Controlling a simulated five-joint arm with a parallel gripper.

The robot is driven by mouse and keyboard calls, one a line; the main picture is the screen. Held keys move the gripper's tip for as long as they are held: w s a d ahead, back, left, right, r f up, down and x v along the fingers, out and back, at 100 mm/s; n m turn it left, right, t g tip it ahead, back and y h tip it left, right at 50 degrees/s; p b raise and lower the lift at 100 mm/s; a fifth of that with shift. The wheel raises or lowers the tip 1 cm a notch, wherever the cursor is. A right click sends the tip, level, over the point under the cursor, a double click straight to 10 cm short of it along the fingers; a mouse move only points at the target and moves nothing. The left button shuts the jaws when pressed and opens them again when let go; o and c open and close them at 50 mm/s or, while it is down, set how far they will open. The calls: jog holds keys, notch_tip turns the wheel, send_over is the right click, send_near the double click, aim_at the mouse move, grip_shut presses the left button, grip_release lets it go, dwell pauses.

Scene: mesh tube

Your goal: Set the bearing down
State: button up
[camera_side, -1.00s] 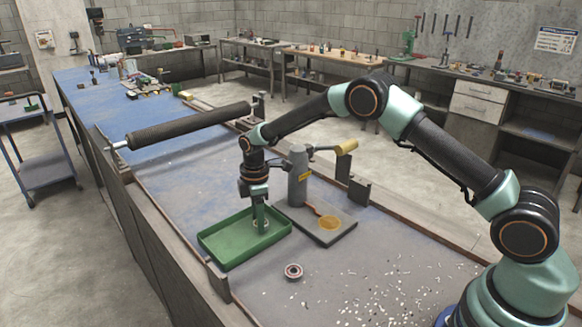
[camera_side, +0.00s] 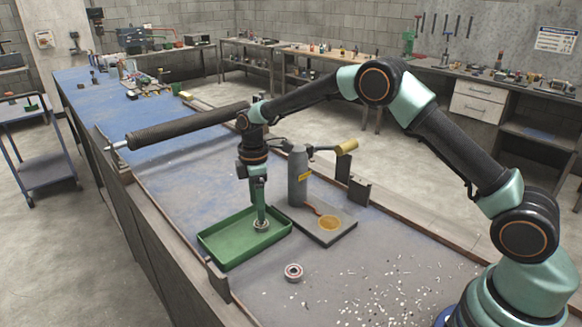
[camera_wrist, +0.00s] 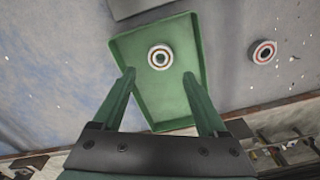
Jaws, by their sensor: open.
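One bearing (camera_side: 261,225) lies flat in the green tray (camera_side: 222,256), toward its right end. In the wrist view this bearing (camera_wrist: 160,57) rests on the tray floor, its whole ring visible. My gripper (camera_side: 261,217) points down over it. In the wrist view the two green fingers of my gripper (camera_wrist: 159,74) are spread wide, one on each side, with nothing held between them. I cannot tell how high the tips are above the bearing. A second bearing (camera_side: 293,272), with a reddish inner ring, lies on the bench outside the tray.
A dark plate (camera_side: 338,234) with an amber disc and a grey cylinder (camera_side: 298,175) stand right of the tray. A black mesh tube (camera_side: 190,127) lies across supports behind. Small white scraps (camera_side: 385,291) litter the bench at front right.

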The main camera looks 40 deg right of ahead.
jog(key=s+d+r+m+t, duration=0.1)
jog(key=s+d+r+m, duration=0.3)
jog(key=r, duration=0.6)
jog(key=s+r+m+t, duration=0.2)
jog(key=s+r, duration=0.4)
jog(key=r, duration=0.4)
jog(key=s+d+f+m+t, duration=0.1)
jog(key=s+m, duration=0.6)
jog(key=s, duration=0.7)
jog(key=shift+s+d+m+t, duration=0.3)
jog(key=shift+s+d+t, duration=0.05)
jog(key=shift+d+t, duration=0.45)
